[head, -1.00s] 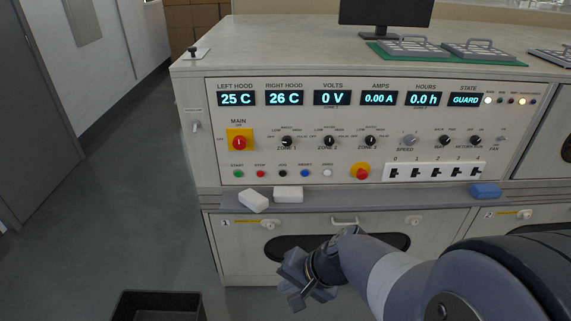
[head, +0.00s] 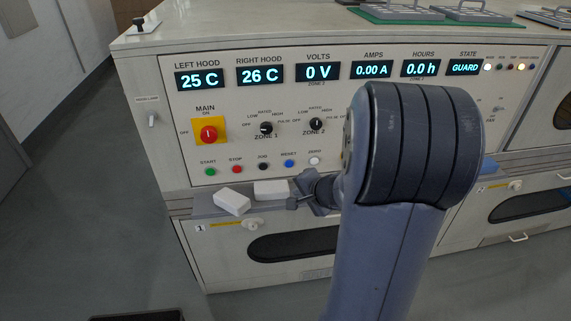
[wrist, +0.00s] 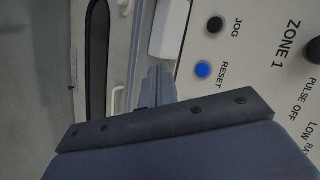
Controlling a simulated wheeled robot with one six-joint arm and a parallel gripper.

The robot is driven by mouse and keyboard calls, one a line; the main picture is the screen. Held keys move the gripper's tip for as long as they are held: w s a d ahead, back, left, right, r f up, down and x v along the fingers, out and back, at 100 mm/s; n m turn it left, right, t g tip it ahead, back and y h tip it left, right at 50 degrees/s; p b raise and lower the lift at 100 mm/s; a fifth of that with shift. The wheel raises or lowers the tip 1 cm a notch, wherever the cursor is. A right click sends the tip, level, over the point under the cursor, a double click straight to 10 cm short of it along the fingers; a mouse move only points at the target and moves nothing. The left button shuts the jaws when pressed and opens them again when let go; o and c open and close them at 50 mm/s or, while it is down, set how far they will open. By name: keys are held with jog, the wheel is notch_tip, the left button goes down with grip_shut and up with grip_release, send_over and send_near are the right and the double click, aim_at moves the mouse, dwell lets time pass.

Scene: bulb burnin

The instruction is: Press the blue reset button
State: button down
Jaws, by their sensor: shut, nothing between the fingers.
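The blue reset button (head: 289,163) sits in the lower button row of the panel, between the black jog button (head: 262,166) and the white zero button (head: 314,160). In the wrist view the reset button (wrist: 203,70) is lit blue and unobstructed, with its RESET label beside it. My gripper (head: 299,194) is just below the button row in the head view, partly hidden by my arm. In the wrist view my gripper (wrist: 158,76) is shut and empty, and its tips appear to the left of the reset button. I see a gap between them in that picture.
Two white blocks (head: 232,201) (head: 271,190) lie on the ledge below the buttons, close to my gripper. The red main switch (head: 209,134) and zone knobs (head: 266,128) are above. The state display (head: 465,67) reads GUARD. My arm hides the panel's middle right.

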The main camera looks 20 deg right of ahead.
aim_at(289, 164)
jog(key=shift+w, duration=0.1)
jog(key=w+p, duration=0.1)
jog(key=w, duration=0.1)
jog(key=w+d+p, duration=0.1)
jog(key=w, duration=0.1)
jog(key=w+d+p, duration=0.1)
jog(key=w, duration=0.1)
jog(key=shift+w, duration=0.4)
jog(key=shift+w+d, duration=0.15)
jog(key=shift+w, duration=0.6)
dwell(1.4)
jog(key=shift+w+d, duration=0.15)
jog(key=shift+w, duration=0.2)
jog(key=shift+w+d, duration=0.1)
jog(key=shift+w, duration=0.3)
dwell(0.5)
jog(key=shift+s, duration=0.15)
jog(key=shift+s+a+b, duration=0.25)
jog(key=shift+s+b, duration=0.4)
